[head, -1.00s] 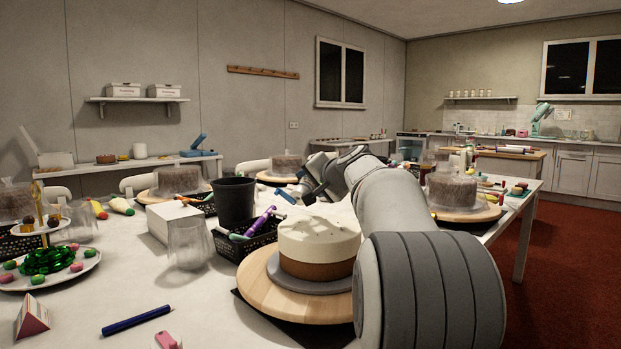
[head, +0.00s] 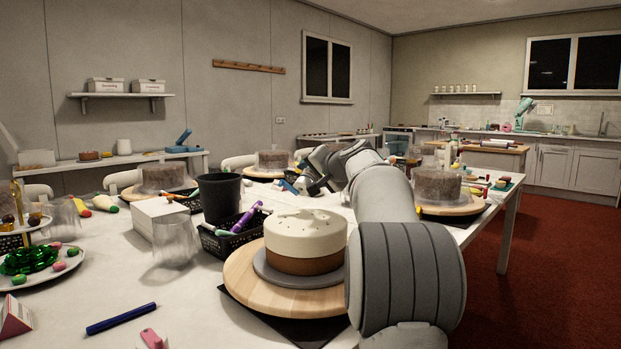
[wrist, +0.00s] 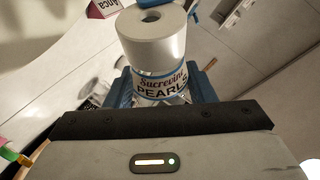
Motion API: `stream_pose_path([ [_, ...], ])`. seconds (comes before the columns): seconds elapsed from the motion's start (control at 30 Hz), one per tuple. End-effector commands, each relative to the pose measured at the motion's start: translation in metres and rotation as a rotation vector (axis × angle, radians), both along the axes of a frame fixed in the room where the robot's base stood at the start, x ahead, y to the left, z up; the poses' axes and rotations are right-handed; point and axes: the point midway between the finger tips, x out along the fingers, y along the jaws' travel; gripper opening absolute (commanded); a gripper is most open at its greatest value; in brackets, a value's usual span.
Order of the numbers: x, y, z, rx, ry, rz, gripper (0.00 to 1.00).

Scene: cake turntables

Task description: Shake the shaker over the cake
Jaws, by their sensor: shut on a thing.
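The cake (head: 305,240), cream above and brown below, stands on a grey board on a round wooden turntable (head: 245,287). Several dark marks show on its top. In the wrist view, my gripper (wrist: 162,90) is shut on a white shaker (wrist: 150,55) labelled "Sucrevine PEARLS", held between blue fingers. A hole shows in the shaker's white end. In the head view, my gripper (head: 293,186) is above and behind the cake's top, apart from it; the shaker is too small to make out there.
A black basket (head: 225,243) with coloured tubes and a black cup (head: 219,197) stand left of the cake. A clear cup (head: 173,243) and a white box (head: 150,218) are further left. A blue pen (head: 121,318) lies in front. Other covered cakes stand behind and right.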

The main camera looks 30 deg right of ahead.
Motion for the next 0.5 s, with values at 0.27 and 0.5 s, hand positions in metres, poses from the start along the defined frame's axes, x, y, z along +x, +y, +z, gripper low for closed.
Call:
stream_pose_path([
  [0.27, -0.0008, 0.0012, 0.0013, -0.027, -0.022, 0.000, 0.21],
  [0.5, -0.0014, 0.0019, 0.0036, -0.047, -0.037, 0.000, 0.21],
])
